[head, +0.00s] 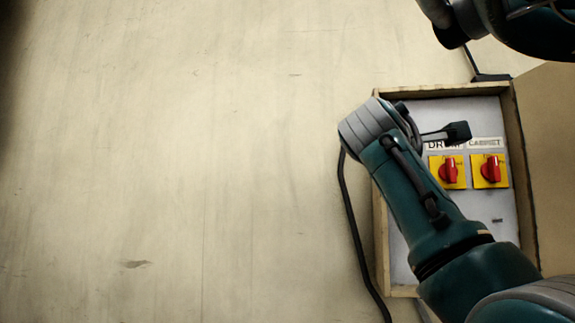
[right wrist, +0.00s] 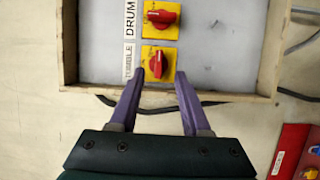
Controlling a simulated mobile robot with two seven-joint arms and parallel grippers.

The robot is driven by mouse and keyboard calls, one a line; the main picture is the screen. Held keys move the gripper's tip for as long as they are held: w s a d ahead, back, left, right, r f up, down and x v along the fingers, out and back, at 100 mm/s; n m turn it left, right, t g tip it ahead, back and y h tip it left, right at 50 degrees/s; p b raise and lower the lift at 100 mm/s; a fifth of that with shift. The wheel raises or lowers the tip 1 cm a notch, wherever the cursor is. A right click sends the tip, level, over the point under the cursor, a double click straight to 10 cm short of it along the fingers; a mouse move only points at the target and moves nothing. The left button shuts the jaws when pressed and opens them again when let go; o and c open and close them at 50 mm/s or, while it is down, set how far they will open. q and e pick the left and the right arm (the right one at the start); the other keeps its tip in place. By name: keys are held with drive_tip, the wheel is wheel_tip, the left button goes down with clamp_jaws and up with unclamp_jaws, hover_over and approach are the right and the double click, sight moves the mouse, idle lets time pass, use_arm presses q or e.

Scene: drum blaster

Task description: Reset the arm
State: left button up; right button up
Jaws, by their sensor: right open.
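My right arm (head: 410,185) comes in from the lower right in the head view and crosses the open switch box (head: 381,240). My right gripper (right wrist: 160,75) is open in the right wrist view, with purple fingers and nothing gripped. Its fingertips show on either side of the red TUMBLE knob (right wrist: 157,65) in the picture; I cannot tell their height above it. The DRUM knob (head: 449,170) and the CABINET knob (head: 491,169) are red on yellow plates. The DRUM knob also shows in the right wrist view (right wrist: 160,18). My arm hides the TUMBLE knob in the head view.
The box has raised wooden walls and an open lid (head: 548,150) on the right. A black cable (head: 352,215) runs along its left side. A red panel (right wrist: 292,150) shows in the lower right of the wrist view. The pale surface to the left is clear.

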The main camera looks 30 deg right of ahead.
use_arm(q)
drive_tip(key=shift+d, duration=0.25)
use_arm(e)
drive_tip(key=shift+d, duration=0.1)
drive_tip(key=shift+w+f, duration=0.1)
drive_tip(key=s+a+f+y+p, duration=0.2)
drive_tip(key=s+a+f+y, duration=0.15)
drive_tip(key=f, duration=0.45)
drive_tip(key=s+a+f+y+p, duration=0.15)
drive_tip(key=a+f, duration=0.25)
drive_tip(key=f, duration=0.4)
drive_tip(key=s+a+f+y+p, duration=0.1)
drive_tip(key=s+a+f+y, duration=0.25)
drive_tip(key=f, duration=0.45)
use_arm(q)
wheel_tip(320, 180, up, 8)
drive_tip(key=p, duration=0.3)
use_arm(e)
drive_tip(key=s+a+f+m+g+y, duration=0.1)
drive_tip(key=s+a+f+g+y, duration=0.1)
drive_tip(key=s+a, duration=0.5)
drive_tip(key=s+a+f+m+g+y, duration=0.2)
drive_tip(key=s+a+f+y, duration=0.3)
drive_tip(key=s, duration=0.8)
drive_tip(key=shift+a+f+m+g, duration=0.3)
drive_tip(key=shift+a+f+g, duration=0.1)
drive_tip(key=shift+a+f, duration=0.5)
